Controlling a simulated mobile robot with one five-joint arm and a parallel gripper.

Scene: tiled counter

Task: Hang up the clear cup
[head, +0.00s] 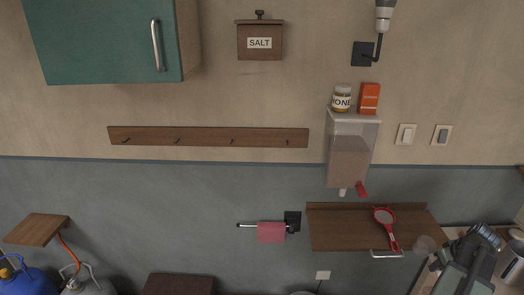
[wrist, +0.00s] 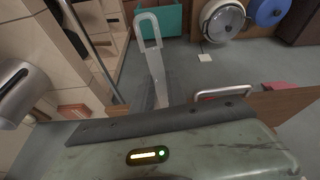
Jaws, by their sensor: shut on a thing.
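The clear cup (head: 424,243) is a small see-through round shape at the lower right in the head view, by the right end of the wooden shelf. My gripper (head: 441,258) reaches in from the right and is shut on it; the fingertips are hard to make out. In the wrist view, a pale loop with a see-through strip below it stands beyond my gripper body; I cannot tell whether it is part of the cup. A wooden rail (head: 208,137) with several dark hooks runs along the wall at the upper left. Its hooks look empty.
The wooden shelf (head: 340,228) carries a red strainer (head: 385,224), with a metal bar (head: 386,254) below. A clear dispenser (head: 348,150) hangs between rail and light switches. A red cloth (head: 271,232) hangs on a holder. A green cabinet (head: 105,40) is above the rail.

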